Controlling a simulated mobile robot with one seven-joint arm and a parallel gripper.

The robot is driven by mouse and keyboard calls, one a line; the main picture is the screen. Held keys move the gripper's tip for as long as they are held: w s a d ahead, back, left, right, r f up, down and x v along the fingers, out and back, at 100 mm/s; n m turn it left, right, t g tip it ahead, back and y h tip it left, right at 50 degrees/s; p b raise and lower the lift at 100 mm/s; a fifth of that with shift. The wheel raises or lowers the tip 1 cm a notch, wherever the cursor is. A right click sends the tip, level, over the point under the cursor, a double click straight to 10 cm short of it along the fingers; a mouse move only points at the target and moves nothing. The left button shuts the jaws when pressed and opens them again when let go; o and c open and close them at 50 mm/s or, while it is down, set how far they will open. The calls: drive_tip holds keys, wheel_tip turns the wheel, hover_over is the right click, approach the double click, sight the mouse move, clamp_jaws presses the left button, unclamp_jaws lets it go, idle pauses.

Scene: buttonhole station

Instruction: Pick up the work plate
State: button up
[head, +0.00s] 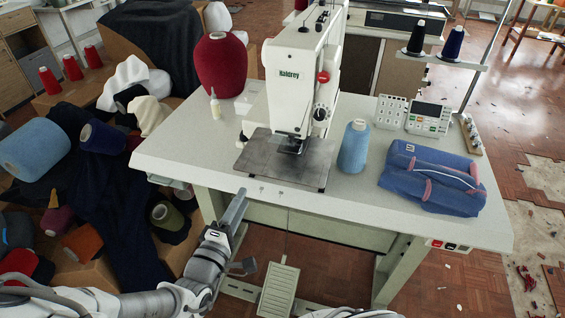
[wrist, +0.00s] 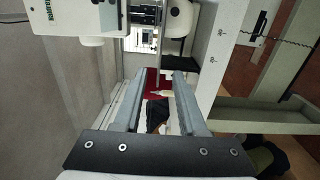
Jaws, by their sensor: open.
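The work plate (head: 315,165) is a flat dark grey metal plate. In the head view it lies on the white table (head: 190,150) under the head of the sewing machine (head: 295,90). The machine's needle area hides its middle. My gripper (head: 240,198) is at the table's front edge, to the front left of the plate and apart from it. In the wrist view my gripper (wrist: 160,80) has its two grey fingers spread with nothing held between them. A dark slab beyond the right finger may be the plate, but I cannot tell for sure.
A blue thread cone (head: 354,147) stands right of the plate, with folded blue cloth (head: 430,180) farther right. A small bottle (head: 215,105) and a large red cone (head: 221,68) stand behind left. The front left tabletop is clear. A pedal (head: 278,290) is below.

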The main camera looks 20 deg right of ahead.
sight(258, 171)
drive_tip(key=b+x, duration=0.1)
drive_tip(key=x, duration=1)
drive_tip(key=shift+d+f, duration=0.1)
drive_tip(key=shift+d, duration=0.05)
drive_tip(key=shift+b+x, duration=0.75)
drive_tip(key=shift+x, duration=2.25)
drive_tip(key=shift+s, duration=0.1)
drive_tip(key=shift+c, duration=0.3)
clamp_jaws()
